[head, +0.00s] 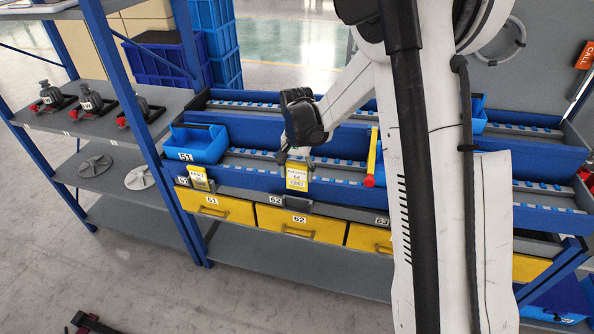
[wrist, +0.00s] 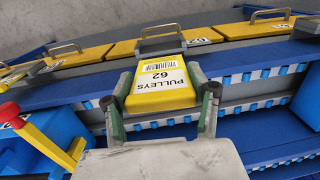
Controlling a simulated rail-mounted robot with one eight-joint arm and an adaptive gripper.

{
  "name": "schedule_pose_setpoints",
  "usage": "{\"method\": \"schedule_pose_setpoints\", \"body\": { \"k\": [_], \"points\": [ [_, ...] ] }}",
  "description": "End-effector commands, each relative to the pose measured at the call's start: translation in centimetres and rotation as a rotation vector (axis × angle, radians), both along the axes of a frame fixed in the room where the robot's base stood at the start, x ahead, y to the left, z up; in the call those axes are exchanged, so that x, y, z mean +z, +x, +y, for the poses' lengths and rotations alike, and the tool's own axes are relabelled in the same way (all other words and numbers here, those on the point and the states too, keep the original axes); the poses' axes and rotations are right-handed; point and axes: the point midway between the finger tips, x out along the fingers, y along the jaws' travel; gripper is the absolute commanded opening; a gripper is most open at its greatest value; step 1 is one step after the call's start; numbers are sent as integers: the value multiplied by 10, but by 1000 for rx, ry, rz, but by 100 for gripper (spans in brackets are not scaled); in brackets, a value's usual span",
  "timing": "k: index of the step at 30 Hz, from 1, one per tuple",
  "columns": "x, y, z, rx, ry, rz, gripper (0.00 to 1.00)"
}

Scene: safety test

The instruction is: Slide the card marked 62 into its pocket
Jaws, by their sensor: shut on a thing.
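The yellow card marked PULLEYS 62 (head: 297,178) has a white label and a barcode. It also shows in the wrist view (wrist: 161,88). My gripper (head: 295,157) is shut on the card's upper end, with a finger on each side in the wrist view (wrist: 161,98). The card's lower end is at a grey pocket (wrist: 160,44) on the shelf front, above the yellow drawer labelled 62 (head: 275,220). I cannot tell whether its edge is inside the pocket or only in front of it.
Another yellow card (head: 198,177) stands above drawer 61 (head: 230,208). A blue bin marked 51 (head: 198,143) sits to the left on the rack. A red-and-yellow part (head: 373,165) sticks out to the right of the card. My arm hides the rack's right middle.

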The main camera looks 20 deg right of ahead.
Motion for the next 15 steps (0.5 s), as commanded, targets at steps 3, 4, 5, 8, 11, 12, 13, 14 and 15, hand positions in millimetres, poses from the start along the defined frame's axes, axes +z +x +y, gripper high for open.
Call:
{"method": "schedule_pose_setpoints", "body": {
  "k": [3,4,5,8,11,12,13,14,15],
  "points": [
    [5,0,0,0,0,0,39],
    [5,0,0,0,0,0,39],
    [6,0,0,0,0,0,39],
    [4,0,0,0,0,0,39],
    [1,0,0,0,0,0,39],
    [-1,0,0,0,0,0,39],
    [-2,0,0,0,0,0,39],
    [-2,0,0,0,0,0,39],
    [-3,0,0,0,0,0,39]
  ]
}}
